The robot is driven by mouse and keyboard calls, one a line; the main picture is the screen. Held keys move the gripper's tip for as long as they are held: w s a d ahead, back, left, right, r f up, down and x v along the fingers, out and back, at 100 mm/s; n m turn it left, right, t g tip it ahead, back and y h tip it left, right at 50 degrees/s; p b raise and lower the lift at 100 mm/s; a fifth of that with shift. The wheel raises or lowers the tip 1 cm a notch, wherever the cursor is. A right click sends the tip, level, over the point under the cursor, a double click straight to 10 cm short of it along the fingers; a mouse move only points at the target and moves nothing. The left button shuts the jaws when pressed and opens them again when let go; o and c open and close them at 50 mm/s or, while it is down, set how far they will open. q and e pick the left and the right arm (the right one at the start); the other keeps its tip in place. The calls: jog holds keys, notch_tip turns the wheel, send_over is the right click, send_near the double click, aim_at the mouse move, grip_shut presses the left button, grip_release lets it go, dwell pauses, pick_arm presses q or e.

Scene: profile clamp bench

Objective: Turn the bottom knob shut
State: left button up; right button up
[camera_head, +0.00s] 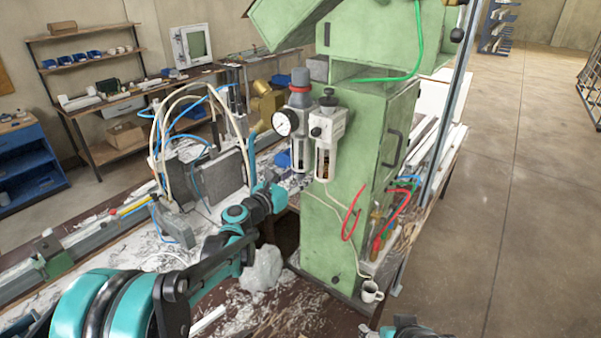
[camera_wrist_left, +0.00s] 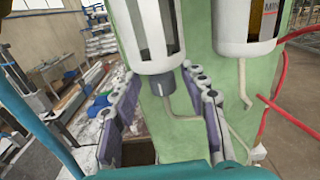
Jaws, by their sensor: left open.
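Two air-service units are mounted on the green machine. The left one (camera_head: 299,125) has a round gauge and a red and grey top. In the left wrist view its white bowl (camera_wrist_left: 155,50) hangs above my fingers. A small grey fitting (camera_wrist_left: 166,87) sticks out below the bowl and looks like the bottom knob; whether it is open or shut cannot be told. My left gripper (camera_wrist_left: 163,100) is open, with its fingers on either side below the fitting, apparently not touching it. In the head view the left gripper (camera_head: 279,192) is just below the units, its fingertips unclear.
The second unit (camera_head: 327,135) hangs close on the right, with a pale tube below it. A red hose (camera_wrist_left: 290,110) loops at the right. The green cabinet (camera_head: 335,235) stands close behind. A white cup (camera_head: 371,292) sits at its foot. Tubes and a clamp block (camera_head: 218,178) crowd the left.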

pick_arm(q)
jog(key=shift+d+r, duration=0.1)
jog(key=shift+s+r, duration=0.1)
jog(key=shift+s, duration=0.05)
jog(key=c, duration=0.5)
grip_shut()
jog(key=shift+d+f+n+t+y+b, duration=0.1)
jog(key=shift+f+n+t+y+b, duration=0.1)
jog(key=shift+n+t+y+b, duration=0.35)
jog(key=shift+n+y, duration=0.35)
jog(key=shift+y, duration=0.3)
jog(key=shift+r, duration=0.1)
pick_arm(e)
jog(key=shift+s+f, duration=0.2)
jog(key=shift+f, duration=0.5)
